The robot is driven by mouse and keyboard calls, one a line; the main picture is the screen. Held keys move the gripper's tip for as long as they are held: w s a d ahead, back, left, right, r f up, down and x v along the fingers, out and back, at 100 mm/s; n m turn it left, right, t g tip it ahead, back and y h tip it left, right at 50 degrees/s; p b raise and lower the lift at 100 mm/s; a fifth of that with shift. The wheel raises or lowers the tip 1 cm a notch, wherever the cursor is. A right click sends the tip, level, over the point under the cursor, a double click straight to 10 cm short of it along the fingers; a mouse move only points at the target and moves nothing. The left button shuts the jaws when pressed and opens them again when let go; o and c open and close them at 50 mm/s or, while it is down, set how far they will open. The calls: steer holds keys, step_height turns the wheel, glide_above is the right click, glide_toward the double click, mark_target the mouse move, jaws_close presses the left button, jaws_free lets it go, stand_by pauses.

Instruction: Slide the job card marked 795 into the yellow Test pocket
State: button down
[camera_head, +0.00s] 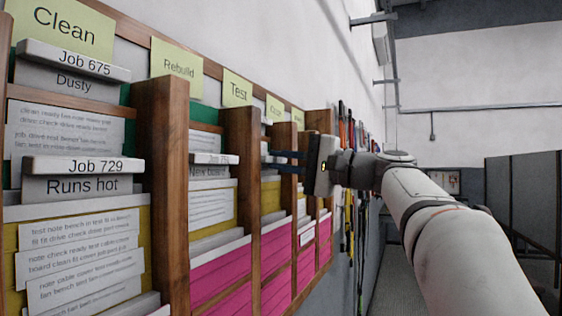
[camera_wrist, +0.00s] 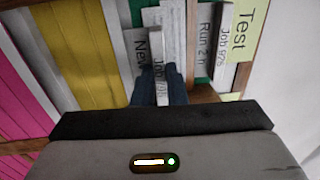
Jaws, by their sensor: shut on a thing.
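My gripper (camera_head: 268,162) reaches in at the rack's Test column, under the Test label (camera_head: 237,92). In the wrist view, its dark blue fingers (camera_wrist: 160,88) are shut on a white job card (camera_wrist: 156,62). The card's number starts with 7; the rest is hard to read. The yellow Test pocket (camera_wrist: 88,50) lies just below the card, left of it in the wrist view; it shows as a narrow strip in the head view (camera_head: 270,197). I cannot tell whether the card's lower edge is inside the pocket. A post and the fingers hide the card from the head camera.
A Job 925 card (camera_wrist: 224,55) sits higher in the Test column. The Rebuild column holds a "New board" card (camera_head: 208,172). Wooden posts (camera_head: 243,190) stand between columns. Job 675 (camera_head: 75,60) and Job 729 (camera_head: 85,166) are at near left. Tools (camera_head: 350,215) hang beyond the rack.

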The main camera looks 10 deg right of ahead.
steer(key=c, duration=1.4)
jaws_free()
